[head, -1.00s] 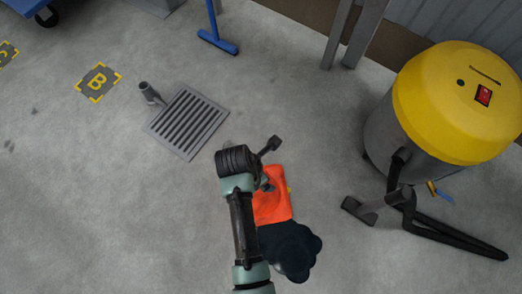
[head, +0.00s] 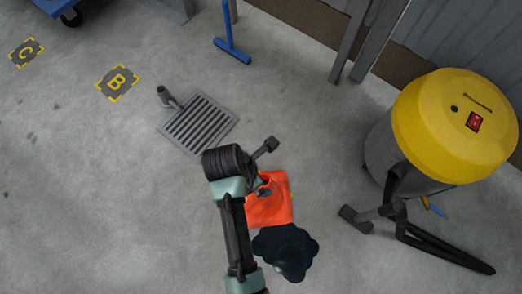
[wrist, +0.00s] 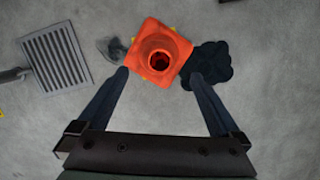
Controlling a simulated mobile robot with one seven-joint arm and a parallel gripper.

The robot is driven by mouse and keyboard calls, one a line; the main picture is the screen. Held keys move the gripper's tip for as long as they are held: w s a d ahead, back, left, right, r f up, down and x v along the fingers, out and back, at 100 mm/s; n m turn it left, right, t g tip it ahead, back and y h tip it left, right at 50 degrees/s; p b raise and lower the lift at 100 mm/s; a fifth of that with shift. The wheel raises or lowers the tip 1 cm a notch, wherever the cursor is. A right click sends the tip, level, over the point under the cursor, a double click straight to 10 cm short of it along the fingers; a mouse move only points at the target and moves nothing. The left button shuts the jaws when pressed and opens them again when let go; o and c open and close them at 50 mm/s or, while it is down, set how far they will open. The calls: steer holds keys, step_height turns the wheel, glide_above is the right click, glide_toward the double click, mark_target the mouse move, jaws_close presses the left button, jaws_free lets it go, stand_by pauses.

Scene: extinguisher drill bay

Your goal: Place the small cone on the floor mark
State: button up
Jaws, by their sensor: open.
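The small orange cone (head: 270,202) stands on the concrete, partly hidden by my arm in the head view. In the wrist view the cone (wrist: 160,55) is seen from above, with a square base and a dark hole at its top. Small yellow bits show at its base edges. My gripper (wrist: 159,75) is open and empty, its fingertips at either side of the cone's near corner in the picture; their height above it is unclear. Yellow-cornered floor marks lettered B (head: 118,83) and C (head: 26,52) lie bare at the upper left.
A dark, lobed patch (head: 285,250) lies beside the cone. A floor grate (head: 198,124) with a short pipe lies behind it. A yellow-topped vacuum (head: 455,125) and its black hose stand right. A blue squeegee (head: 232,50) stands at the top. Floor toward B is mostly clear.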

steer(key=shift+a+r, duration=0.1)
steer(key=shift+r, duration=0.35)
steer(key=w+a+r+m+t+y, duration=0.15)
steer(key=w+r+m+t, duration=0.35)
steer(key=w+r, duration=0.75)
steer(key=w+r+m+t, duration=0.4)
steer(key=r, duration=0.8)
steer(key=w+r+m+t, duration=0.4)
steer(key=r, duration=0.8)
steer(key=s+d+r+m+t, duration=0.1)
steer(key=s+r+m+t, duration=0.15)
steer(key=r, duration=0.65)
steer(key=s+d+r+m+t, duration=0.1)
steer(key=r+m+t, duration=0.2)
steer(key=r, duration=0.5)
steer(key=s+r+m+t, duration=0.3)
steer(key=s+r, duration=0.3)
steer(key=r, duration=0.3)
steer(key=s+d+r+m+t, duration=0.1)
steer(key=s+r+m+t, duration=0.2)
steer(key=s+r, duration=0.3)
step_height(320, 180, up, 3)
steer(key=shift+d+t+y, duration=0.25)
steer(key=shift+t+y, duration=0.2)
steer(key=shift+t, duration=0.1)
